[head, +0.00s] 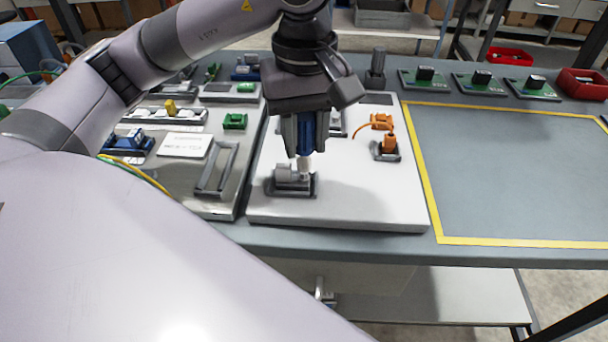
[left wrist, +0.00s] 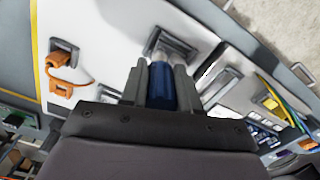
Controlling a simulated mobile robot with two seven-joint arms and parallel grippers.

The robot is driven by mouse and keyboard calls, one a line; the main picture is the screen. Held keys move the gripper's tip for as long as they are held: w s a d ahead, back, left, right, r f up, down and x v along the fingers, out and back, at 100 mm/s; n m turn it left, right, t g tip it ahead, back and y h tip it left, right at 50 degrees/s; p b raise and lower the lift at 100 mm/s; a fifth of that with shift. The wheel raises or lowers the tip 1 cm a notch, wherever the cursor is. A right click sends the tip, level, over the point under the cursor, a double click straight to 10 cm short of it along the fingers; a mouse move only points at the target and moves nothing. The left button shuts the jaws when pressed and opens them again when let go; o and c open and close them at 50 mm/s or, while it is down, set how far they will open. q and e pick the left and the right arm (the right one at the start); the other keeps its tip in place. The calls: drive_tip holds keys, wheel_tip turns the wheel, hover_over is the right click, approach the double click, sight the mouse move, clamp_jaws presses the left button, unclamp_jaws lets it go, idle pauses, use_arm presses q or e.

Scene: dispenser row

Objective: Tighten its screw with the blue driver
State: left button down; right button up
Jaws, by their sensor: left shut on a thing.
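My left gripper (head: 303,135) is shut on the blue driver (head: 308,133) and points down over the white board (head: 365,205). The driver also shows between the fingers in the left wrist view (left wrist: 161,87). Its lower end is at a grey fitting (head: 292,178) with a dark base near the board's front left. The tip seems to meet the fitting's top; the screw itself is hidden, so I cannot tell how well it is seated. My right gripper is not in view.
An orange connector with a cable (head: 387,145) sits right of the driver. A grey handle frame (head: 216,169) and a white label (head: 184,145) lie on the left panel. A yellow-bordered area (head: 515,175) at right is clear. Green circuit boards (head: 480,83) stand behind it.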

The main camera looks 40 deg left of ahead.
use_arm(q)
drive_tip(key=n, duration=1.1)
drive_tip(key=shift+w, duration=0.15)
drive_tip(key=shift+f+b, duration=0.3)
drive_tip(key=shift+b, duration=0.2)
drive_tip(key=shift+f, duration=0.1)
drive_tip(key=shift+f+b, duration=0.45)
drive_tip(key=shift+b, duration=0.15)
